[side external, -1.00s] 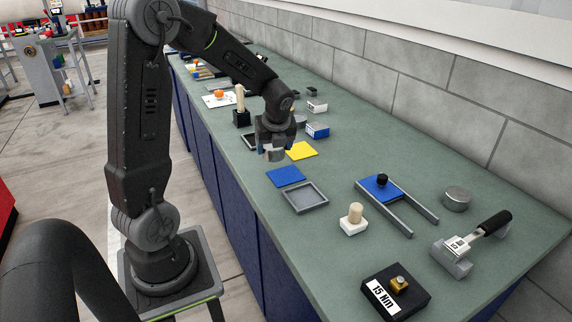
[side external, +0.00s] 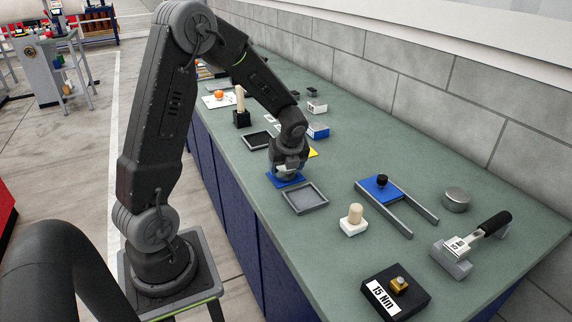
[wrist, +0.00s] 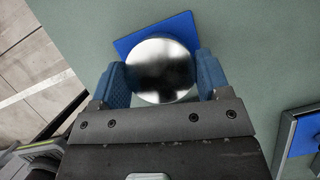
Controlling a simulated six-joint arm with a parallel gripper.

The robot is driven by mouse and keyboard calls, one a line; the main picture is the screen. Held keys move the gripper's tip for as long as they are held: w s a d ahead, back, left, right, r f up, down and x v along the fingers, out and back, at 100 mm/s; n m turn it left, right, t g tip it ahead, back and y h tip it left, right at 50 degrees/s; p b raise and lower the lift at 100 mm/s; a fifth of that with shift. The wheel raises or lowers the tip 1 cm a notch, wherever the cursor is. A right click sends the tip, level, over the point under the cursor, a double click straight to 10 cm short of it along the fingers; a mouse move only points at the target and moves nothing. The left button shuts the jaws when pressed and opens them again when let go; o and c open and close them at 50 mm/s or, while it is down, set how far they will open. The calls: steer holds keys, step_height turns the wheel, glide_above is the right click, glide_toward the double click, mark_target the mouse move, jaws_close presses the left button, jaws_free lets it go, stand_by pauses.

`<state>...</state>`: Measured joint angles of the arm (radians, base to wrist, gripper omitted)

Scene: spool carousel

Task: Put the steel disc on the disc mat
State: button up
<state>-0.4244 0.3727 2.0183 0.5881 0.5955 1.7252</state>
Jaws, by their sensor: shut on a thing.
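The steel disc (wrist: 161,70) is round and shiny, and shows between my gripper's blue fingers in the wrist view. My gripper (wrist: 162,78) is shut on its sides. A flat blue square mat (wrist: 135,42) lies behind the disc in that view, partly covered by it. In the side view my gripper (side external: 288,168) is low over this blue mat (side external: 274,179), and hides part of it. I cannot tell whether the disc touches the mat.
A shallow grey tray (side external: 305,212) lies just in front of the blue mat. A yellow mat (side external: 313,153) and a dark tray (side external: 257,140) are behind. A white block with a peg (side external: 354,219) and a blue-topped frame (side external: 398,216) stand right. A grey cylinder (side external: 456,200) stands near the wall.

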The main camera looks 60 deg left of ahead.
steer(key=shift+f, duration=0.1)
steer(key=o, duration=1.4)
steer(key=w+v, duration=0.1)
steer(key=v, duration=1.1)
steer(key=shift+s+d+r+n+t+h, duration=0.75)
steer(key=shift+s+d+r+n, duration=0.35)
steer(key=shift+s+d+n, duration=1.8)
steer(key=shift+s+d+r+n+t+h, duration=0.75)
steer(key=shift+s+d+r+n, duration=0.4)
steer(key=shift+s+d+n, duration=1.8)
steer(key=shift+s+d+r+n+t+h, duration=0.95)
steer(key=shift+s+d+n, duration=1.05)
steer(key=shift+d+n, duration=1.75)
steer(key=shift+a+r+n+y, duration=0.15)
steer(key=shift+a+n+y, duration=0.1)
steer(key=shift+a+n, duration=0.3)
